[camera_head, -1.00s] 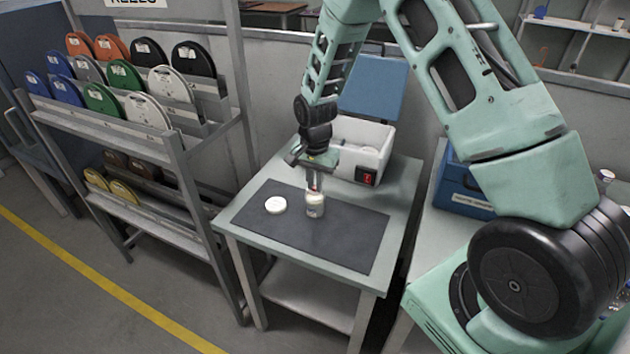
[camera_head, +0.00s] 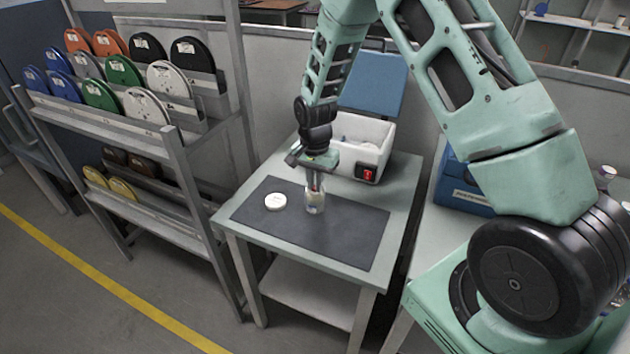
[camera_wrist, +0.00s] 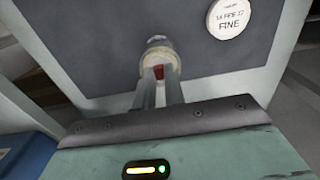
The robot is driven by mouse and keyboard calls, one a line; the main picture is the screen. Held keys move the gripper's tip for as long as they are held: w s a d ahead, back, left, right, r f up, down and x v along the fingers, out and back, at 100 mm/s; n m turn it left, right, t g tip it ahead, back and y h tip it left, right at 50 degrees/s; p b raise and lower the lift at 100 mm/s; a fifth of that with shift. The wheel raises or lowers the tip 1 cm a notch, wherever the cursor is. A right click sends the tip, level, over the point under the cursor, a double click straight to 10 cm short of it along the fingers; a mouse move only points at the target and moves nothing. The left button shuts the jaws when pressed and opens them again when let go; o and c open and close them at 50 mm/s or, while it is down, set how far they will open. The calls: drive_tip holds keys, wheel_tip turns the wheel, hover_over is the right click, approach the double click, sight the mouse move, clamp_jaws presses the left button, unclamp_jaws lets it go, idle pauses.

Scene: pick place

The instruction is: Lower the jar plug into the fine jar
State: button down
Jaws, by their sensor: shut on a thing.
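The fine jar (camera_head: 315,204) is a small clear jar standing upright on the dark mat. In the wrist view it is a pale round shape (camera_wrist: 157,42) just beyond the fingertips. My gripper (camera_head: 315,187) points down directly over the jar's mouth. In the wrist view its fingers (camera_wrist: 160,76) are nearly together on a small red part (camera_wrist: 159,72), which I take to be the jar plug's grip. A cream round part lies just past it, at the jar's mouth. The fingers hide much of the plug, so how deep it sits cannot be told.
A white round lid marked FINE (camera_wrist: 228,18) lies on the mat (camera_head: 270,230) left of the jar in the head view. A white box with a red switch (camera_head: 358,150) stands behind. The mat's right part is clear. A shelf of coloured discs stands left.

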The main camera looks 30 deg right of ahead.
drive_tip(key=shift+f, duration=0.2)
idle(0.4)
drive_tip(key=c, duration=1.4)
unclamp_jaws()
drive_tip(key=c, duration=0.4)
drive_tip(key=shift+o, duration=0.2)
drive_tip(key=shift+r+p, duration=2.7)
drive_tip(key=shift+r, duration=0.9)
drive_tip(key=shift+f, duration=0.1)
